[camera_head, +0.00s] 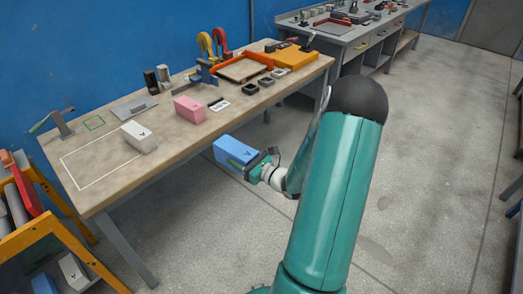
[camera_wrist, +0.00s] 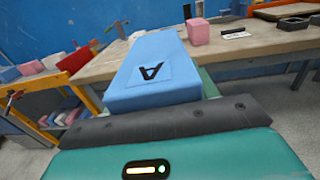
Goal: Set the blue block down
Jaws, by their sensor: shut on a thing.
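My gripper (camera_head: 262,163) is shut on the blue block (camera_head: 234,151), held in the air off the front edge of the workbench, above the floor. In the wrist view the blue block (camera_wrist: 157,68) fills the middle, with a black letter A on its top face; its far end points toward the bench. The workbench (camera_head: 160,165) has a white outlined rectangle (camera_head: 84,172) at its left end. A white block (camera_head: 139,137) stands at that outline's right side, and a pink block (camera_head: 190,109) stands further right. The fingertips are mostly hidden by the block.
An orange rack (camera_head: 45,232) with blocks stands at lower left.

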